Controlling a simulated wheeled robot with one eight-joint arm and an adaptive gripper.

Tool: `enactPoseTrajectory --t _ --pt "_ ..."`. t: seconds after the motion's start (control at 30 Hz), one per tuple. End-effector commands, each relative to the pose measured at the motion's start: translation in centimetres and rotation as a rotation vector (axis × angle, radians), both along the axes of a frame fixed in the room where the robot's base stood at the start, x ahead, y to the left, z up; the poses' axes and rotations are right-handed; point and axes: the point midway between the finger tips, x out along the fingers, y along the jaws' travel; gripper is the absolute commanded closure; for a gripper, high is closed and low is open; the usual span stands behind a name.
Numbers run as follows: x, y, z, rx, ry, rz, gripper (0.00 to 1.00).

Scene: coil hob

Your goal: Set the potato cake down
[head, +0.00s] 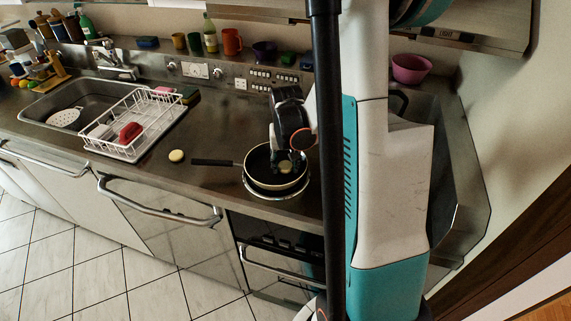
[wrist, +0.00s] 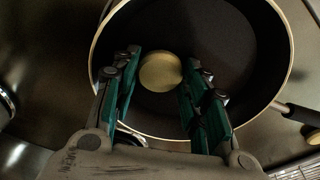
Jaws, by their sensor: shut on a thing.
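My gripper (head: 285,164) reaches down into the black frying pan (head: 258,162) on the hob. In the wrist view, my gripper (wrist: 160,68) is shut on a round, pale yellow potato cake (wrist: 160,73), with one finger on each side of it. The cake is over the dark floor of the pan (wrist: 225,55), inside its cream rim. I cannot tell whether it touches the pan floor. A second pale cake (head: 176,156) lies on the steel counter, left of the pan handle (head: 212,162). It is partly visible at the wrist view's right edge (wrist: 314,134).
A white dish rack (head: 130,122) with a red item stands left of the pan, beside the sink (head: 68,105). Cups, bottles and bowls line the back ledge. A pink bowl (head: 410,68) is at the right. The counter between rack and pan is mostly clear.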

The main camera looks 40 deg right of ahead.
Motion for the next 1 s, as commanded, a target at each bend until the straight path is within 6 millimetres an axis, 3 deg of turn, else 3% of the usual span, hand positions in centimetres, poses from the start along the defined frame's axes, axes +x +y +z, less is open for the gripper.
enactPoseTrajectory --t 0.3,0.33,0.37,0.77,1.0 --pt "0.0 0.0 -0.3 0.000 0.000 0.000 0.79" --pt "0.0 0.0 -0.2 0.000 0.000 0.000 0.52" --pt "0.0 0.0 -0.2 0.000 0.000 0.000 0.50" --pt "0.0 0.0 0.3 0.000 0.000 0.000 0.50" --pt "-0.5 0.4 4.3 0.000 0.000 0.000 0.50"
